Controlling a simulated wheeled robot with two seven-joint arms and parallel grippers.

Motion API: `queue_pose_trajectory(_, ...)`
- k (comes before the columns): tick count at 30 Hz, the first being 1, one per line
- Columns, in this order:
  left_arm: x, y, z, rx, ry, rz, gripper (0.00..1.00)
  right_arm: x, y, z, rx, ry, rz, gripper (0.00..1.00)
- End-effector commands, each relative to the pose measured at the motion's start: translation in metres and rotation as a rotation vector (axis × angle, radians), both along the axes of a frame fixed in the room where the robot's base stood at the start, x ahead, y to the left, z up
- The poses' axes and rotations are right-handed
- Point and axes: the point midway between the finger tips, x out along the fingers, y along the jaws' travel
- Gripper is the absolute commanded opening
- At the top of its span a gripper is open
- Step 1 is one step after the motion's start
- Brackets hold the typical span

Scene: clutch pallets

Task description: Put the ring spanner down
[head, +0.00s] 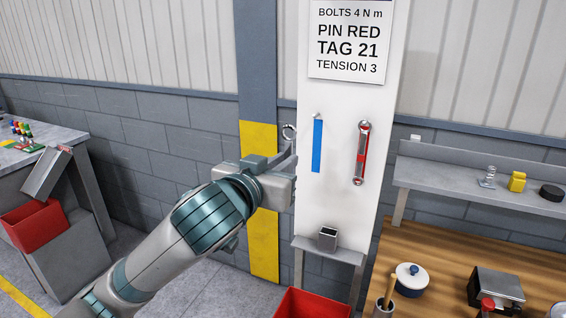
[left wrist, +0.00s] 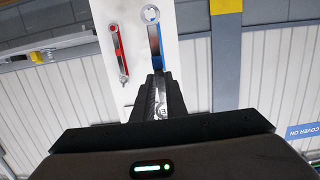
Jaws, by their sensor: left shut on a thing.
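The ring spanner is grey metal. Its ring end (head: 288,132) shows above my left gripper (head: 287,160) in the head view, left of the white board (head: 338,210). In the left wrist view my left gripper (left wrist: 157,90) is shut on the spanner, whose ring end (left wrist: 150,14) points away from the jaws. The jaws hide part of its shank. A blue strip (head: 317,146) on the board has no tool on it; it shows partly behind the spanner in the left wrist view. A second spanner (head: 361,152) hangs over a red strip, right of the blue one. My right gripper is out of view.
A small shelf with a dark open box (head: 328,238) stands below the board, with a red bin (head: 312,303) under it. A wooden bench (head: 430,245) with several items is at right. Another red bin (head: 35,226) stands at left.

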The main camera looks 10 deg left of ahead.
Motion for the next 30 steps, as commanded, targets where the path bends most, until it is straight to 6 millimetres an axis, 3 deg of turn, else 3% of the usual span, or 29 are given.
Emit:
queue_pose_trajectory(17,0.0,0.002,-0.007,-0.001,0.001,0.004,0.0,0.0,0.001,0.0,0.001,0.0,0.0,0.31)
queue_pose_trajectory(23,-0.001,0.013,-0.037,-0.001,0.006,0.024,0.0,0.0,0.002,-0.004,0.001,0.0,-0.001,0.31)
queue_pose_trajectory(30,-0.008,0.042,-0.097,0.0,0.01,0.085,0.0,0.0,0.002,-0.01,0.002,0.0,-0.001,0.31)
